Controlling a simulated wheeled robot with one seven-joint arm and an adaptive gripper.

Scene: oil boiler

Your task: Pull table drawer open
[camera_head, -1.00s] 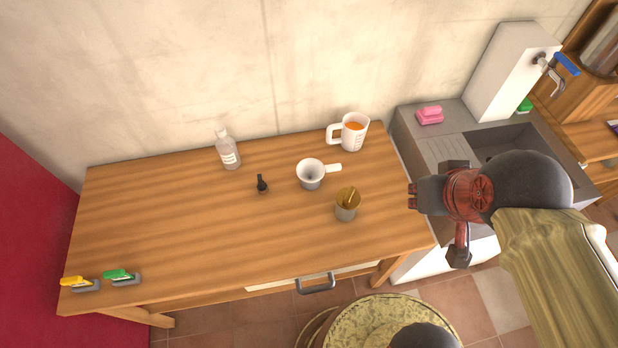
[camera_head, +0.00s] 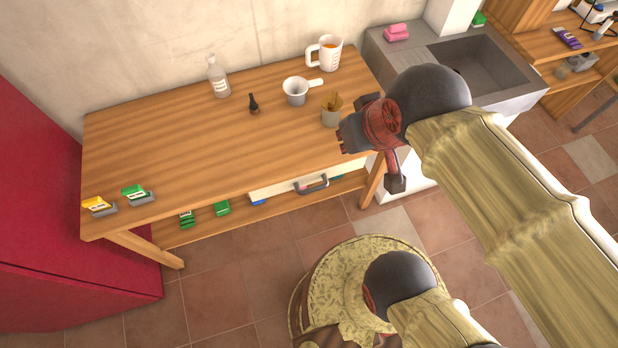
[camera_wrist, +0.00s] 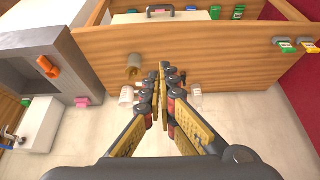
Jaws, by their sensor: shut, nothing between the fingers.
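The wooden table (camera_head: 170,140) stands against the wall, its drawer (camera_head: 275,187) set under the front edge with a white front. A dark grey bar handle (camera_head: 311,184) is on the drawer front. The drawer looks closed. In the wrist view the picture is upside down, with the drawer front (camera_wrist: 195,16) and the handle (camera_wrist: 160,9) at the top edge. My gripper (camera_head: 341,147) is above the table's right end, up and to the right of the handle, apart from it. In the wrist view my gripper (camera_wrist: 162,72) has its fingers together with nothing held.
On the tabletop are a bottle (camera_head: 218,78), a small dark bottle (camera_head: 254,104), a white pot (camera_head: 297,91), a measuring jug (camera_head: 325,53) and a utensil cup (camera_head: 332,110). A sink (camera_head: 480,65) stands right. A lower shelf holds green boxes (camera_head: 221,208).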

